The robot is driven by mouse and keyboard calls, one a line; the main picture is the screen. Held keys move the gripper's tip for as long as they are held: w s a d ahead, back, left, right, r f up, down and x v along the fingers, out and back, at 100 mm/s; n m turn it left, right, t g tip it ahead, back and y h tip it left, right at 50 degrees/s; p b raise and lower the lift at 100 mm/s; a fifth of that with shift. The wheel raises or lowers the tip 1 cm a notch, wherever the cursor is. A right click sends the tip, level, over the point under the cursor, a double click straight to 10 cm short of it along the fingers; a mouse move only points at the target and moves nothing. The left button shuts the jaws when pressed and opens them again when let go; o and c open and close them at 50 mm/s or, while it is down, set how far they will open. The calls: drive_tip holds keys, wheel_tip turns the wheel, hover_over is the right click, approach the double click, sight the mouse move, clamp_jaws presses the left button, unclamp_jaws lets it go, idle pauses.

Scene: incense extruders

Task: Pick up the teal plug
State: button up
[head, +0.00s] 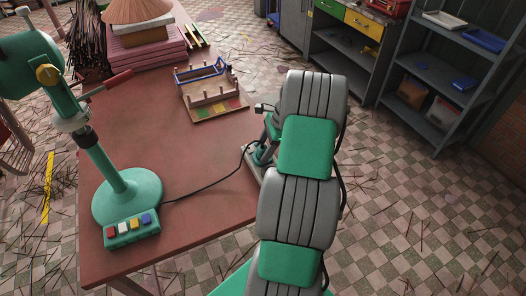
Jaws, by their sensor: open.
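A black cable runs from the teal push-button box (131,229) across the red-brown table to the table's right edge. A small teal piece at its end, which looks like the teal plug (262,154), shows just left of my arm. A grey block lies by it, partly hidden by my arm. My gripper (267,135) is low over this right edge, close to the plug, and open. My arm covers much of it, so the fingertips and any contact with the plug cannot be made out.
A teal press (122,195) stands at the table's (185,160) front left. A wooden rack with pegs and a blue frame (208,92) sits behind the plug. Pink stacked boards (143,50) are at the back left. Shelves (433,75) stand at the far right; the middle of the table is clear.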

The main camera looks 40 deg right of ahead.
drive_tip(key=shift+f, duration=0.2)
clamp_jaws()
idle(0.5)
